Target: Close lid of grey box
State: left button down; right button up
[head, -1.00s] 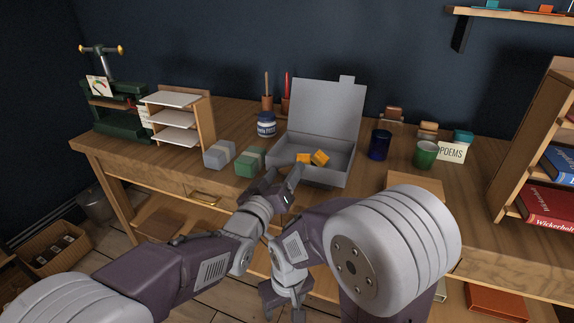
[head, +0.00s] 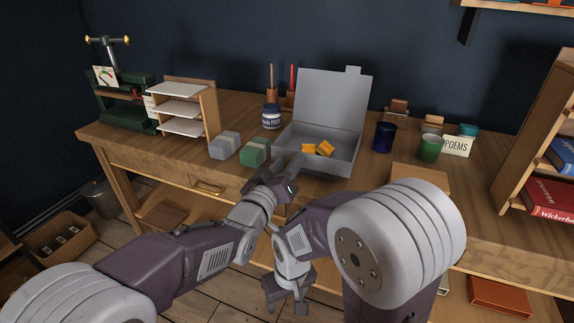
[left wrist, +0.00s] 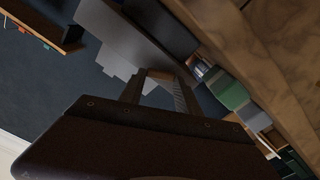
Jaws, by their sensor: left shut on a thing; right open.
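The grey box (head: 340,167) stands on the wooden desk with its lid (head: 333,100) raised upright at the back. A tab (head: 354,70) sticks up from the lid's top edge. Yellow-orange blocks (head: 320,148) lie inside the box. My left gripper (head: 276,175) is at the desk's front edge, before the box's front left corner. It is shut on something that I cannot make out. In the left wrist view its fingers (left wrist: 160,92) show with the grey lid (left wrist: 118,38) beyond. My right gripper (head: 287,292) hangs open below the desk top, pointing down.
A green block (head: 256,152) and a grey block (head: 225,146) stand left of the box. A blue cup (head: 384,138) and a green cup (head: 430,148) stand to its right. A paste jar (head: 271,117) is behind left. Free desk top lies at the front left.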

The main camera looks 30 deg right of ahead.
pick_arm(q)
jog(key=shift+f, duration=0.9)
dwell(0.4)
jog(key=c, duration=0.8)
grip_release()
jog(key=shift+c, duration=0.2)
jog(key=shift+w+d+f, duration=0.1)
jog(key=shift+w+d, duration=0.05)
jog(key=shift+d, duration=0.05)
jog(key=shift+a+r, duration=0.1)
jog(key=shift+r, duration=0.2)
